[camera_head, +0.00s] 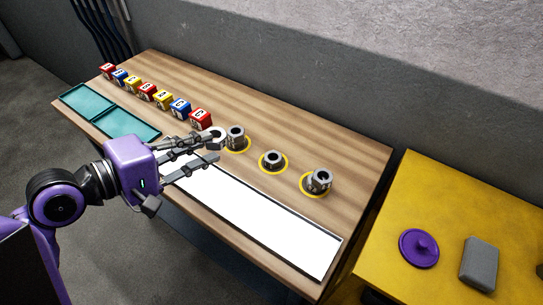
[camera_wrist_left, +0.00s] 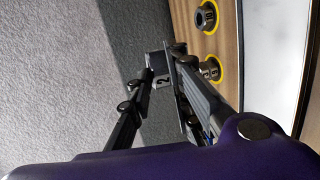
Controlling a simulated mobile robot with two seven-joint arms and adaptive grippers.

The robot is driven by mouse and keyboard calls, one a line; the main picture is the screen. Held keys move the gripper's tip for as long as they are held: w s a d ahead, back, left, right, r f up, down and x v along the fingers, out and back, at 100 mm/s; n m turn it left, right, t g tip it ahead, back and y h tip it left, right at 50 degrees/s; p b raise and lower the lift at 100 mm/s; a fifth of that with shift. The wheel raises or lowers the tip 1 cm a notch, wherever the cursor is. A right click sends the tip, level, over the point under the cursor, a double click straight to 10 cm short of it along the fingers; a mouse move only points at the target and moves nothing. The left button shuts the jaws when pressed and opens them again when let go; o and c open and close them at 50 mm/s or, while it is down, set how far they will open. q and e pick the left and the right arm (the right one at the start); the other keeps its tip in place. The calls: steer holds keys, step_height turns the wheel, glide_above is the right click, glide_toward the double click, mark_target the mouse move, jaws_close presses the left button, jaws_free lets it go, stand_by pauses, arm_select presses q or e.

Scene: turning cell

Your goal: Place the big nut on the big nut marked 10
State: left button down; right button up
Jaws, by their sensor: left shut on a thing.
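My left gripper (camera_head: 212,146) is shut on a grey big nut (camera_head: 217,136) at its fingertips. In the left wrist view the held nut (camera_wrist_left: 161,82) shows a face with a dark 2 between the fingers. A grey big nut (camera_head: 236,136) stands in a yellow ring just right of the held nut. In the left wrist view a ringed nut (camera_wrist_left: 209,70) beside the gripper bears a marking that looks like 10. Further right are a low nut (camera_head: 273,159) and a taller nut (camera_head: 320,180), each in a yellow ring. My right gripper is not in view.
A row of several lettered cubes (camera_head: 147,91) stands at the table's back left. Teal trays (camera_head: 126,124) lie at the left. A long white panel (camera_head: 250,218) lies along the front. A yellow table (camera_head: 450,204) at right holds a purple lid (camera_head: 419,249) and grey block (camera_head: 479,263).

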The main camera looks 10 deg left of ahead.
arm_select(q)
steer(key=w+d+f, duration=0.8)
steer(key=d, duration=0.1)
steer(key=shift+w+d, duration=0.1)
steer(key=shift+w, duration=0.15)
steer(key=shift+w+d+f, duration=0.25)
steer(key=shift+f, duration=0.25)
steer(key=f, duration=0.3)
steer(key=shift+w+d+f, duration=0.2)
steer(key=shift+f, duration=0.2)
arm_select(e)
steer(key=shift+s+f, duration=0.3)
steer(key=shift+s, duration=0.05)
arm_select(q)
steer(key=c, duration=1.6)
jaws_free()
